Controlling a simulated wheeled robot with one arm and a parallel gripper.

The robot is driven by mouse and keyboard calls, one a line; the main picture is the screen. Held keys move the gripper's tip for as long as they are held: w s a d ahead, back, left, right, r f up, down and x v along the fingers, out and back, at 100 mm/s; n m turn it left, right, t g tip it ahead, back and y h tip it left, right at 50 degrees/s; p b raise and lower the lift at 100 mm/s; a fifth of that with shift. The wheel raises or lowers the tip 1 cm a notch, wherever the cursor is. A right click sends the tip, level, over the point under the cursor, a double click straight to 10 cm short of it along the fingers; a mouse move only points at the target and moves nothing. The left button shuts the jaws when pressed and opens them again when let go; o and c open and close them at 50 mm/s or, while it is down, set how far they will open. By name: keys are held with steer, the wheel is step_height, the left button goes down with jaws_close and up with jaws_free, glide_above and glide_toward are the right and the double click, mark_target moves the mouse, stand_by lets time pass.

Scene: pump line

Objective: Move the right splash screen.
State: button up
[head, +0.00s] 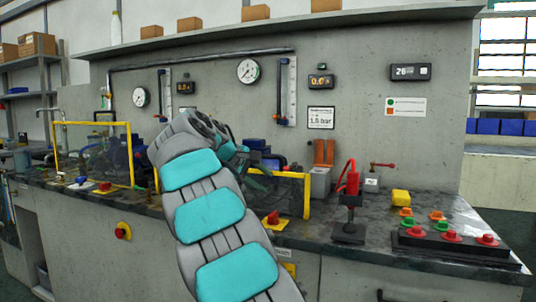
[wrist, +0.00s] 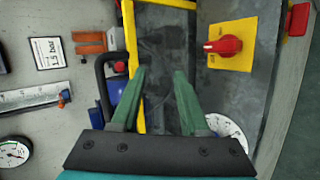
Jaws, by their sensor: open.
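The right splash screen is a dark see-through panel in a yellow frame. In the head view its right yellow post (head: 307,196) shows, and my arm hides much of its left part. My gripper (head: 262,172) is at the screen's upper part. In the wrist view the open gripper (wrist: 160,72) has two green fingers with nothing held between them. The screen's yellow frame (wrist: 129,35) runs down behind the left finger, and the dark panel shows beyond the fingertips. I cannot tell whether a finger touches the frame.
Left splash screen (head: 96,150) stands on the bench. A red knob on a yellow plate (head: 272,219) sits at the front edge. Right of the screen are a black-based stand (head: 348,230), a red valve handle (head: 383,165), a yellow block (head: 400,197) and a button box (head: 452,241).

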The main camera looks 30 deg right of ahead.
mark_target(268, 157)
steer(key=shift+w+a+r+h, duration=0.75)
steer(key=shift+w+r+h, duration=1.65)
steer(key=shift+r, duration=0.45)
steer(key=shift+t, duration=0.3)
steer(key=shift+p+x, duration=0.4)
steer(key=shift+x, duration=3.5)
steer(key=shift+w, duration=0.1)
jaws_close()
